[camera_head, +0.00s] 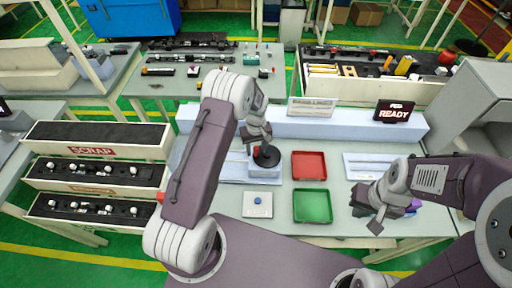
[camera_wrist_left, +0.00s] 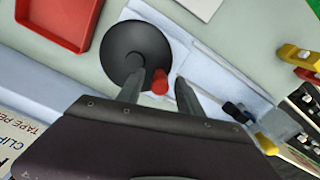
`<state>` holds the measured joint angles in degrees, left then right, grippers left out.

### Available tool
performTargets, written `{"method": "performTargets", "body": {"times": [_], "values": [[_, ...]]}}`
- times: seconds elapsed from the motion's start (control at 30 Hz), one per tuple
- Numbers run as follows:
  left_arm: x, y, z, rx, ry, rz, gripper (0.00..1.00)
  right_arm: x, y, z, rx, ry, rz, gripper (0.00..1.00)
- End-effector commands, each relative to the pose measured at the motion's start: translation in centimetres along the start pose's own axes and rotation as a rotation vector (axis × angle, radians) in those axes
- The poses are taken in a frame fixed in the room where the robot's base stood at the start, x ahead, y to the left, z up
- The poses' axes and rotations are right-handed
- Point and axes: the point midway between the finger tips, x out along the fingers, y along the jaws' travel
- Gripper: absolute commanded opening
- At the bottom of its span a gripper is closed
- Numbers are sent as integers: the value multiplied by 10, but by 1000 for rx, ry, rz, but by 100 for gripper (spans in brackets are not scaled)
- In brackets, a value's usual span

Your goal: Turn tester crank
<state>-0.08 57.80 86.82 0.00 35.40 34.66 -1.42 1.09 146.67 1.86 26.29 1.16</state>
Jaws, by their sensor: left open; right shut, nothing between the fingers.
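The tester crank is a round black disc (camera_head: 268,158) with a red knob, on a pale base at the middle of the bench. In the left wrist view the disc (camera_wrist_left: 132,48) is seen from above, with its red knob (camera_wrist_left: 160,81) near its rim. My left gripper (camera_head: 257,140) is over the crank. In the left wrist view its two fingers (camera_wrist_left: 157,88) are open, one on each side of the red knob; I cannot tell if either touches it. My right gripper (camera_head: 373,222) is shut and empty near the bench's front right.
A red tray (camera_head: 309,165) and a green tray (camera_head: 313,206) lie right of the crank. A white plate with a blue button (camera_head: 257,212) is in front. A sign reads READY (camera_head: 396,111). Yellow-handled tools (camera_wrist_left: 265,143) lie beside the crank.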

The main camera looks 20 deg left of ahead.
Motion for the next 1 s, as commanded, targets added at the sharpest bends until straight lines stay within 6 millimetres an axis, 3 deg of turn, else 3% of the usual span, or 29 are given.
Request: {"method": "performTargets", "body": {"times": [0.1, 0.27, 0.43, 0.6, 0.93, 0.97, 1.0], "values": [[0, 0, 0, 0, 0, 0, 43, 0, 0, 0, 0, 0, 0, 0], [0, 0, 0, 0, 0, 0, 0, 0, 0, 0, 0, 0, 0, 0], [2, 1, -2, 24, 2, 1, 0, 5, 0, 0, 0, 0, 0, 0], [2, 4, -9, 185, 3, 1, 0, 18, 0, 2, 0, 0, 0, 0], [-1, 5, -10, 235, 2, 1, 0, 17, 0, 2, 0, 0, 0, 0], [-1, 5, -10, 234, 2, 1, 24, 17, 0, 2, 0, 0, 0, 0], [-1, 5, -10, 234, 2, 1, 35, 17, 0, 2, 0, 0, 0, 0]]}}
